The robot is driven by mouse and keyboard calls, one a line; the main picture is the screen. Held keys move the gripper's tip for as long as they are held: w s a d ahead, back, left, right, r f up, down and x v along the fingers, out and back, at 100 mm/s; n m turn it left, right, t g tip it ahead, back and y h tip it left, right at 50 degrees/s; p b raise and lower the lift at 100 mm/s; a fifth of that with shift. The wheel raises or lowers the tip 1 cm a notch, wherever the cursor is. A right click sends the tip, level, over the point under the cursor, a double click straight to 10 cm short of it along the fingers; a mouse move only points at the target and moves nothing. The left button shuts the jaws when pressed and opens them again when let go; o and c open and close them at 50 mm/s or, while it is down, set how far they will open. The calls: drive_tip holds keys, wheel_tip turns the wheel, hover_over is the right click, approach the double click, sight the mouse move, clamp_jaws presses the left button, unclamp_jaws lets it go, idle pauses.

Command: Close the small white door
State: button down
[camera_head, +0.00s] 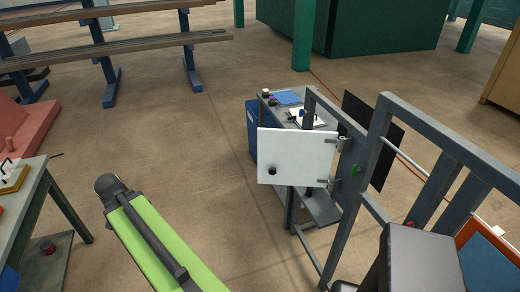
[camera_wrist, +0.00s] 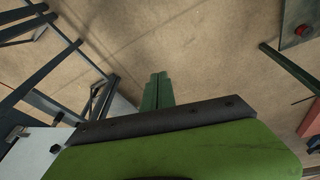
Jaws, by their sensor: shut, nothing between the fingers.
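The small white door (camera_head: 293,157) stands open in the head view, swung out to the left from a grey metal frame (camera_head: 368,160). Its hinges (camera_head: 340,145) are on its right edge, and a dark round knob (camera_head: 272,170) is near its lower left corner. In the wrist view a white panel, apparently the door (camera_wrist: 32,155), shows at the lower left with a dark knob (camera_wrist: 55,149). My gripper (camera_wrist: 158,77) shows there as two green fingers, shut and empty, to the right of the door and apart from it. The head view does not show my gripper.
A grey cart with a blue item (camera_head: 287,97) stands behind the door. A green-topped table (camera_head: 33,205) is at the left, and a dark grey box (camera_head: 425,255) is at the lower right. Bare floor (camera_head: 190,140) lies left of the door.

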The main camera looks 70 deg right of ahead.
drive_tip(key=s+d+r+m+g+h+p, duration=0.1)
drive_tip(key=s+d+r+m+p, duration=0.1)
drive_tip(key=s+d+r+m, duration=0.55)
drive_tip(key=s+d+r+m+g+h+p, duration=0.1)
drive_tip(key=s+d+m+h+p, duration=0.3)
drive_tip(key=s+d, duration=0.8)
drive_tip(key=s+d+r+m+g+y+p, duration=0.1)
drive_tip(key=s+d+r+m, duration=0.4)
drive_tip(key=s+d+m, duration=0.45)
drive_tip(key=n+b, duration=0.2)
drive_tip(key=b, duration=0.6)
approach(266, 163)
drive_tip(key=shift+x, duration=2.05)
drive_tip(key=shift+w+d, duration=0.1)
drive_tip(key=shift+w, duration=0.1)
